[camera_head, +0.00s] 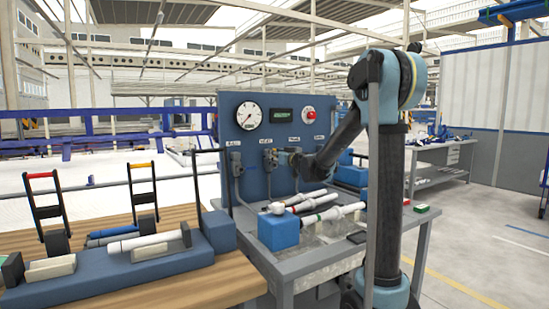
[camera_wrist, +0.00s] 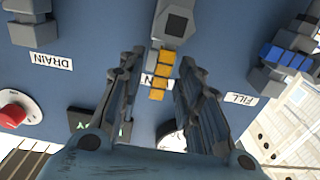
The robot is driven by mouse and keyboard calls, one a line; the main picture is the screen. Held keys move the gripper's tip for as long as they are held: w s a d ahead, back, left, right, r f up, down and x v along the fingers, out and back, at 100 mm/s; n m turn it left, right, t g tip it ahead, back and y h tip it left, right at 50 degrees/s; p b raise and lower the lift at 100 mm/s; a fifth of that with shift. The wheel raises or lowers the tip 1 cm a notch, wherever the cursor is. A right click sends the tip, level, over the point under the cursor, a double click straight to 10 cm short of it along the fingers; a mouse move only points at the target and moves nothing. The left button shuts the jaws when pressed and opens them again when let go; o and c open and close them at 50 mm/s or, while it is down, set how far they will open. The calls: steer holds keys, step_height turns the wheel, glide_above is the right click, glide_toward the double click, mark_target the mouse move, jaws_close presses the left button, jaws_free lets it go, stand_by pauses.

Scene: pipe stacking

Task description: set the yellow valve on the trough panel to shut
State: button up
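The yellow valve handle (camera_wrist: 161,75) is in the middle of the wrist view, which shows the panel upside down. It runs down the picture from its grey valve body (camera_wrist: 175,20), slightly slanted, over a partly hidden label. My gripper (camera_wrist: 160,62) is open, with one finger on each side of the handle and visible gaps between. In the head view my gripper (camera_head: 284,157) is at the middle valve of the blue trough panel (camera_head: 262,185); the yellow handle cannot be made out there.
A blue-handled valve (camera_wrist: 286,57) by the FILL label and a grey valve body (camera_wrist: 33,32) near DRAIN flank the yellow one. The panel carries a gauge (camera_head: 249,115) and red button (camera_head: 309,114). Pipes (camera_head: 320,217) and a blue block (camera_head: 278,230) lie on the bench below.

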steer(key=shift+w+a, duration=0.35)
steer(key=shift+w, duration=0.2)
jaws_close()
